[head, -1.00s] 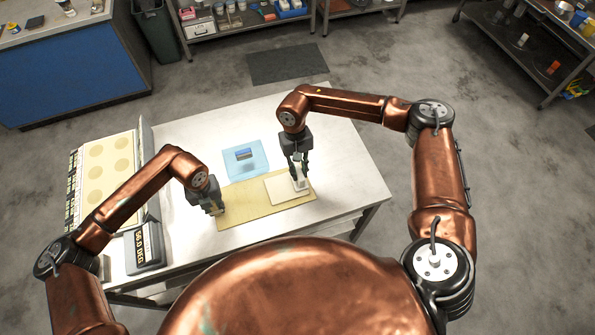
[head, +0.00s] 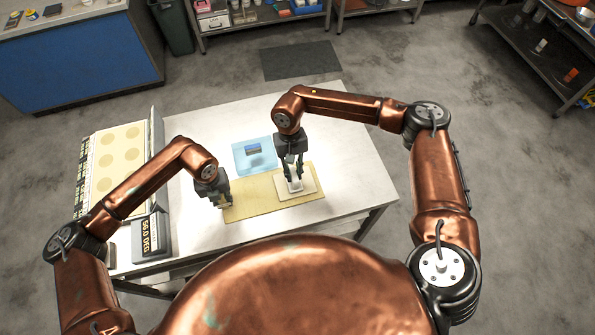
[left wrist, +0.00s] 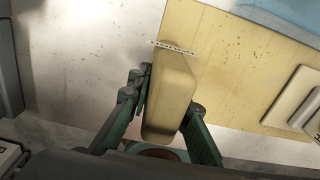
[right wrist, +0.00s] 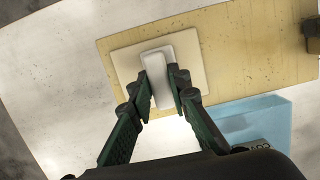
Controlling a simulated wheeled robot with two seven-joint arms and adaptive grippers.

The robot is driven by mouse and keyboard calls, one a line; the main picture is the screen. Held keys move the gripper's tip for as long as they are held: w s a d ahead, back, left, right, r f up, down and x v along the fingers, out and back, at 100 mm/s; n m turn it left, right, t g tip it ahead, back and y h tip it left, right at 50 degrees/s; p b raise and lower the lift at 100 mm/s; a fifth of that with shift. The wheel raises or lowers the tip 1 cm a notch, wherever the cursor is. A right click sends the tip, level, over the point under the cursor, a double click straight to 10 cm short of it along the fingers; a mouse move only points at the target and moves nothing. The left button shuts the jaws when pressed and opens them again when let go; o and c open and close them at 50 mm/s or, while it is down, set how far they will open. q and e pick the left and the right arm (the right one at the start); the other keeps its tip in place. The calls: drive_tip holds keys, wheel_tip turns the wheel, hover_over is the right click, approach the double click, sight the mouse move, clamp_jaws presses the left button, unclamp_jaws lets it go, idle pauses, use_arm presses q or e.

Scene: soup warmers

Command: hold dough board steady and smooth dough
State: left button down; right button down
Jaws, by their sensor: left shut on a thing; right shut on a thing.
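The tan dough board (head: 257,200) lies flat on the metal table. A pale, flat square dough sheet (head: 309,185) lies on its right part. My left gripper (head: 226,201) is at the board's left end, shut on a rounded tan block (left wrist: 172,95), which I take for the board's handle; its join to the board is hard to see. My right gripper (head: 294,178) points down over the dough, shut on a white smoothing block (right wrist: 158,75). The block appears to rest on the dough (right wrist: 128,66), but contact is partly hidden by the fingers.
A translucent blue tray (head: 243,164) with a small dark-and-blue item stands just behind the board. At the left are a panel with pale discs (head: 120,148) and a display reading about 56.0 DEG (head: 151,236). The table's back right (head: 340,135) is clear.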

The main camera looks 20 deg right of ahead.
drive_tip(key=shift+s+a+f, duration=0.1)
drive_tip(key=shift+a+f, duration=0.1)
drive_tip(key=shift+a, duration=1.7)
drive_tip(key=shift+a+r, duration=0.1)
drive_tip(key=shift+a, duration=0.7)
drive_tip(key=shift+a+r, duration=0.1)
drive_tip(key=shift+a, duration=0.1)
drive_tip(key=shift+w+d, duration=0.2)
drive_tip(key=shift+w, duration=0.2)
drive_tip(key=shift+d+f, duration=0.2)
drive_tip(key=shift+d, duration=0.7)
drive_tip(key=shift+d+f, duration=0.15)
drive_tip(key=shift+d, duration=0.7)
drive_tip(key=shift+d+r, duration=0.15)
drive_tip(key=shift+d, duration=0.8)
drive_tip(key=shift+d+r, duration=0.1)
drive_tip(key=shift+d, duration=2.65)
drive_tip(key=shift+a, duration=3.35)
drive_tip(key=shift+s+a+f, duration=0.15)
drive_tip(key=shift+a, duration=0.85)
drive_tip(key=shift+a+r, duration=0.2)
drive_tip(key=shift+a, duration=1.1)
drive_tip(key=shift+d+r, duration=0.1)
drive_tip(key=shift+d, duration=0.05)
